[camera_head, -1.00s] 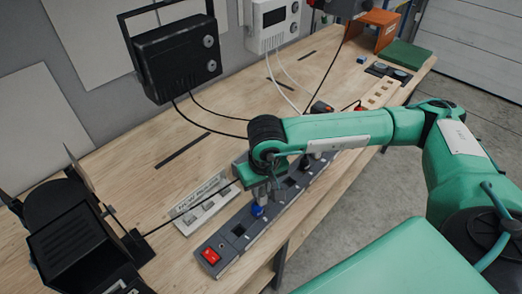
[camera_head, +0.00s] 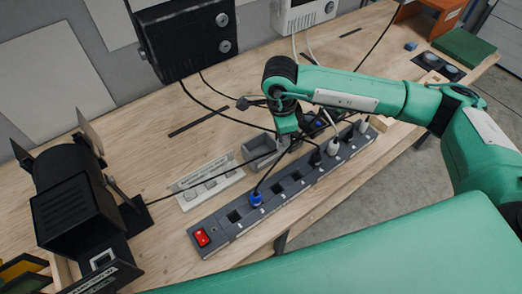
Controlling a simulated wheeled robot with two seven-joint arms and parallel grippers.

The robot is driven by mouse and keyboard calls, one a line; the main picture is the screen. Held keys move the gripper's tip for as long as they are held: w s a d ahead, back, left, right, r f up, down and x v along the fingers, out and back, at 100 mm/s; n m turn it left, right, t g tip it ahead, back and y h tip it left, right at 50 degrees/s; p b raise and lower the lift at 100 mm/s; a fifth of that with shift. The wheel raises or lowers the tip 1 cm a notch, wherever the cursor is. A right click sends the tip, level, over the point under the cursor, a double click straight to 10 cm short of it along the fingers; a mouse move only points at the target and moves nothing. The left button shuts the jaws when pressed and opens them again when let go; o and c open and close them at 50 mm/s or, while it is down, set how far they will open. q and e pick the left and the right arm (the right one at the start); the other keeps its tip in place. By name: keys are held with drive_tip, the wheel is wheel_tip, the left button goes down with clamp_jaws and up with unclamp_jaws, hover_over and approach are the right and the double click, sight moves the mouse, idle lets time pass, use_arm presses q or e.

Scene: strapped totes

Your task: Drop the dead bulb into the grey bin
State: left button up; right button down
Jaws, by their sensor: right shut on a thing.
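A small open grey bin (camera_head: 264,161) stands on the bench behind the power strip. My right gripper (camera_head: 297,137) is just right of it in the picture, above the strip, pointing down. Its fingers are small, dark and crossed by cables. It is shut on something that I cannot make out. I cannot pick out the dead bulb in this view. My left gripper is not in view.
The power strip (camera_head: 219,222) has a red switch (camera_head: 202,237), a blue plug (camera_head: 256,199) and several other plugs. A black spotlight (camera_head: 70,213) stands at left. Cables cross the bench near my gripper. A labelled rack (camera_head: 207,184) lies left of the bin.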

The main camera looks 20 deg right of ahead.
drive_tip(key=m, duration=0.3)
drive_tip(key=w+m, duration=0.1)
drive_tip(key=shift+a+r+p, duration=0.2)
drive_tip(key=shift+r+p, duration=0.1)
drive_tip(key=w+a+r+m+y+p, duration=0.1)
drive_tip(key=w+m+p, duration=0.15)
drive_tip(key=m, duration=1.15)
drive_tip(key=w+a+r+m+y+p, duration=0.1)
drive_tip(key=w+a+m+y+p, duration=0.15)
drive_tip(key=m, duration=1.15)
use_arm(q)
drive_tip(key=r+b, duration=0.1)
drive_tip(key=b, duration=0.1)
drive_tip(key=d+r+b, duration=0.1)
drive_tip(key=b, duration=0.1)
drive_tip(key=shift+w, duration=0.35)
use_arm(e)
wheel_tip(320, 180, down, 6)
drive_tip(key=d, duration=0.1)
drive_tip(key=shift+f+h, duration=0.2)
drive_tip(key=shift+h, duration=0.15)
drive_tip(key=shift+w, duration=0.1)
drive_tip(key=c, duration=1.1)
unclamp_jaws()
drive_tip(key=shift+c, duration=0.2)
